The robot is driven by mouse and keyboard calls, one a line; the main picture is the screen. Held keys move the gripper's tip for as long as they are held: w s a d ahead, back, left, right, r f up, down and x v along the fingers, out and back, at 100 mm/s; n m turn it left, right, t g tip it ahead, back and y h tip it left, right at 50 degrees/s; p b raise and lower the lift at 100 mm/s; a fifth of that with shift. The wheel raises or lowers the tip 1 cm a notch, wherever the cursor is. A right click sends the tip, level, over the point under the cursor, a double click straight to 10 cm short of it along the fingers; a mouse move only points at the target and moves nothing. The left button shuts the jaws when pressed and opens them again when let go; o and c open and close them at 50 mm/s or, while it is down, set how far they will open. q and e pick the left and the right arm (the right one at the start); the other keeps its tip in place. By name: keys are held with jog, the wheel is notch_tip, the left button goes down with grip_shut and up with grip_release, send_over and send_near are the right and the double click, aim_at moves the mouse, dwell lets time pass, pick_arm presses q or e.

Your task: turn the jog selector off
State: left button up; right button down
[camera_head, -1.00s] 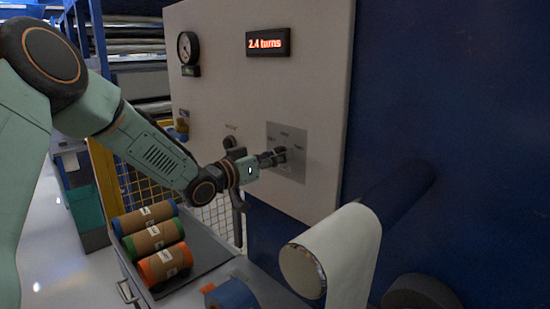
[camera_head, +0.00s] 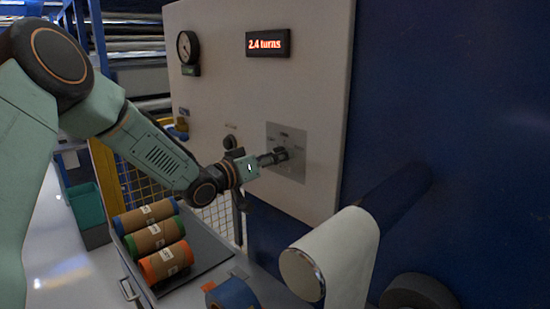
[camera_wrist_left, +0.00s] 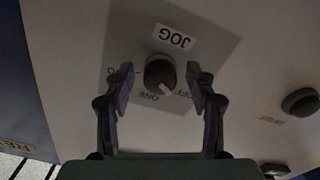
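The jog selector is a round black knob (camera_wrist_left: 160,73) with a pale pointer mark, on a grey plate (camera_wrist_left: 192,40) labelled JOG, upside down in the left wrist view. The pointer faces down and slightly right, between the ONE marking and a marking at right that reads like OFF, partly hidden by a finger. My left gripper (camera_wrist_left: 160,76) is open, one finger on each side of the knob, with a visible gap on both sides. In the head view the left gripper (camera_head: 268,159) reaches the plate (camera_head: 296,172) and partly covers the knob (camera_head: 281,154). My right gripper is not in view.
The white panel (camera_head: 225,70) carries a gauge (camera_head: 187,47), a display (camera_head: 268,43) reading 2.4 turns, and another black knob (camera_wrist_left: 300,102). Below stand a tray (camera_head: 211,250) with three rolls and a white roller (camera_head: 345,250) at right.

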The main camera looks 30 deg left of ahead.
pick_arm(q)
jog(key=v, duration=0.7)
jog(key=shift+s, duration=0.25)
dwell(0.3)
jog(key=shift+a, duration=0.1)
jog(key=shift+f, duration=0.1)
